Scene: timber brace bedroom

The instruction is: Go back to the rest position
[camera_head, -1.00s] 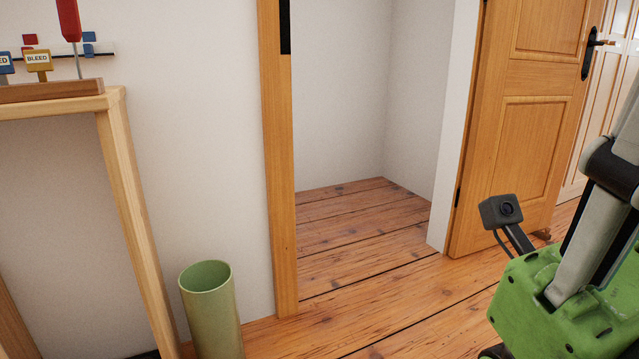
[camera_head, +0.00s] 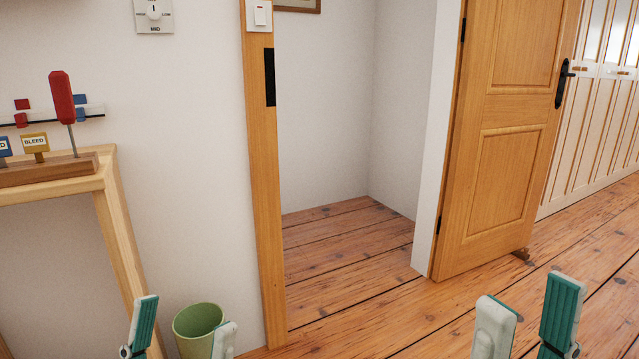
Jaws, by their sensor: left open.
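My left gripper (camera_head: 183,332) is at the bottom edge in the camera head view, with its two pale and teal fingers spread apart and nothing between them. One of its fingers overlaps the green bin in the picture. My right gripper (camera_head: 526,322) is at the bottom right, over the floorboards. Its two fingers stand apart with only floor showing between them. The arms behind both grippers are below the picture.
A green bin (camera_head: 197,322) stands by the wall. A wooden table (camera_head: 118,230) at left carries a red-handled screwdriver (camera_head: 64,100) in a wooden block. An open doorway with a wooden door (camera_head: 505,150) is ahead. The floor (camera_head: 400,312) before it is clear.

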